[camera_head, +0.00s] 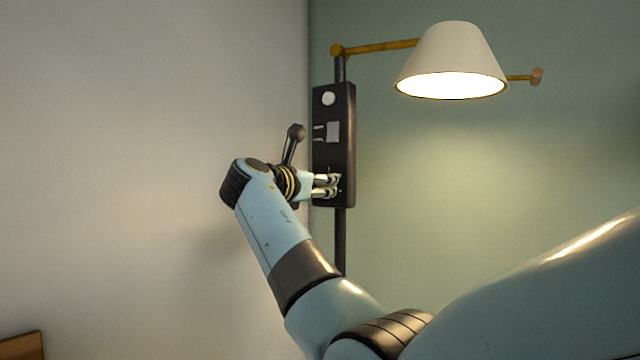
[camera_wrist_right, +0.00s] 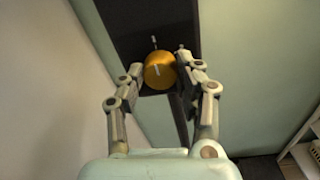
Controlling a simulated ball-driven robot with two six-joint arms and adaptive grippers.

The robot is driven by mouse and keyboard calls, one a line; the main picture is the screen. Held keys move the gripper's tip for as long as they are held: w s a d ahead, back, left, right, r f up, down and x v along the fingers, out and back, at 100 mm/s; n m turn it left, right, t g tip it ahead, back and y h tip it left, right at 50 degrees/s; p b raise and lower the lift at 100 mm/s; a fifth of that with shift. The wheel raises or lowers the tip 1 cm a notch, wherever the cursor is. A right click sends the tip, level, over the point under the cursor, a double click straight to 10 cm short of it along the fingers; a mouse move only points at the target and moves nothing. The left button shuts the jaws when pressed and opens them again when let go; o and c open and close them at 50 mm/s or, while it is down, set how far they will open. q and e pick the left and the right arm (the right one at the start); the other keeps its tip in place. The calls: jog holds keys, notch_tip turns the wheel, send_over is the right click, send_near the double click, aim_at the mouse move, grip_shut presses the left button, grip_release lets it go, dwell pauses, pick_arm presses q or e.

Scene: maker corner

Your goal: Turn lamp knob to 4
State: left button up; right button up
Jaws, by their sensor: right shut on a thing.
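The lamp knob (camera_wrist_right: 159,71) is a round orange-yellow knob with a pale pointer line, low on the dark panel in the right wrist view. My right gripper (camera_wrist_right: 160,74) has one finger on each side of it and is shut on it. In the head view my right gripper (camera_head: 333,186) reaches the lower part of the dark panel (camera_head: 346,105) and hides the knob. The lit lamp (camera_head: 453,58) has a cream shade and hangs on a brass arm. Scale numbers are not readable. My left gripper is not in view.
The panel is mounted on a dark vertical pole (camera_head: 340,240) near the wall corner. It also carries a round white button (camera_head: 328,98) and a grey switch (camera_head: 333,131). White shelving (camera_wrist_right: 303,158) stands at the lower right of the wrist view.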

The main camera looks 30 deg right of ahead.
jog(key=c, duration=0.4)
